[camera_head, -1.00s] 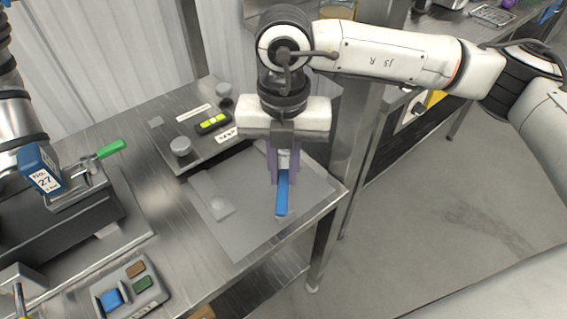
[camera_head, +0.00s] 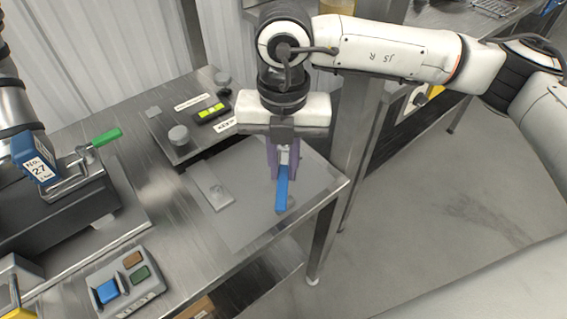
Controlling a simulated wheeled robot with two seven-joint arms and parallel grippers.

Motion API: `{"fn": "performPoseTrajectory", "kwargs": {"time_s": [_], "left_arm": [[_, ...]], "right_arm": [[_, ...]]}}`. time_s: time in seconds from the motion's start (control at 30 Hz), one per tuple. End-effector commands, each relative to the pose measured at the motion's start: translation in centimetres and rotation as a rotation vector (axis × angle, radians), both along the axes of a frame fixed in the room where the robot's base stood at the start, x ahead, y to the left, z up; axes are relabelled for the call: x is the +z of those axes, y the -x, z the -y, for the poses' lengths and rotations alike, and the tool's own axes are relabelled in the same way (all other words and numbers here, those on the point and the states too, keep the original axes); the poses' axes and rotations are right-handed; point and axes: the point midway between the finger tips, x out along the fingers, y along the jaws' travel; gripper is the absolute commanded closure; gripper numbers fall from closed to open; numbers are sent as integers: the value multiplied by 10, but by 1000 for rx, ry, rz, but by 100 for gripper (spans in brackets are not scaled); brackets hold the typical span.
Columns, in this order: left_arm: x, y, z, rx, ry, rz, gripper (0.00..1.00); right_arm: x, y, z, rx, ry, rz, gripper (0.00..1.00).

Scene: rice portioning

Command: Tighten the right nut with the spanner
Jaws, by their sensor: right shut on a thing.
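My right gripper (camera_head: 284,166) has purple fingers and is shut on the spanner. The spanner's blue handle (camera_head: 282,190) points down and toward the front of the bench, over the right part of a grey mat (camera_head: 250,225). A small metal plate (camera_head: 208,180) with a round raised part lies on the mat, left of and apart from the spanner. I cannot tell which part is the right nut, or whether the spanner touches anything. My left arm comes in at the left edge; its gripper does not show.
Behind the mat is a dark panel with a round knob (camera_head: 179,136) and a yellow-green display (camera_head: 211,112). At left stand a clamp with a green handle (camera_head: 105,137) and a blue block labelled 27 (camera_head: 36,157).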

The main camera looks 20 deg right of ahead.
Motion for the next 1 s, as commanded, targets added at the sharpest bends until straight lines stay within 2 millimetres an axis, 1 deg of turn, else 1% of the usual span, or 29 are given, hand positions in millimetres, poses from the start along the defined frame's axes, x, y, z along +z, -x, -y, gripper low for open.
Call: {"fn": "performPoseTrajectory", "kwargs": {"time_s": [0.37,0.73,1.0], "left_arm": [[1,-2,0,0,0,4,69],[-7,-2,0,0,0,4,69],[-7,-2,0,0,0,4,69]], "right_arm": [[1,0,0,1,-1,1,100],[-4,0,0,1,0,1,100],[-4,0,0,1,0,1,100]]}}
